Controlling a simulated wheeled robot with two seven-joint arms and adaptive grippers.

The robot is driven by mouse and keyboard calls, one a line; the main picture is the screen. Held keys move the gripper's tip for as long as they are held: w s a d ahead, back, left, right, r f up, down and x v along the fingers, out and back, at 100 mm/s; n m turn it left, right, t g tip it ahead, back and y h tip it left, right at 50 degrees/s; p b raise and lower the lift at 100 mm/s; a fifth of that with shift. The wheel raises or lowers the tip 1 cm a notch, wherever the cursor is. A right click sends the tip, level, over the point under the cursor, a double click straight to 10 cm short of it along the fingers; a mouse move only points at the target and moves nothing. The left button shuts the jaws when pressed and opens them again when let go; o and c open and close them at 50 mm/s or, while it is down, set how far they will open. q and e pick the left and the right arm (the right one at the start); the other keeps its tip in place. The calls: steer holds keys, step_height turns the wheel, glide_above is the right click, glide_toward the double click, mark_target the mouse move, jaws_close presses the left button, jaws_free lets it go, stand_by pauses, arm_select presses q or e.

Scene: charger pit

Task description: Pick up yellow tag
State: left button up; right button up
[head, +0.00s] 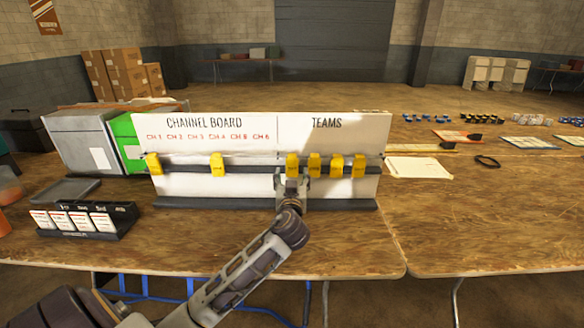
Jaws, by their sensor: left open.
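Several yellow tags hang on the dark rail of the white channel board (180,187). One yellow tag (153,164) is at the rail's left end and another yellow tag (217,165) is under the channel labels. My left gripper (292,181) is open, just below the leftmost tag of this right group. I cannot tell whether it touches that tag. My right gripper is not in view.
A black card holder (85,235) and a grey tray (66,190) stand left of the board. A grey box (85,145) and a green box (125,140) are behind. Paper (420,168) and a black loop (487,161) lie right. The front table surface is mostly clear.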

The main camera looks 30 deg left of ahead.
mark_target(292, 168)
arm_select(q)
steer(key=shift+x, duration=2.2)
steer(key=c, duration=1)
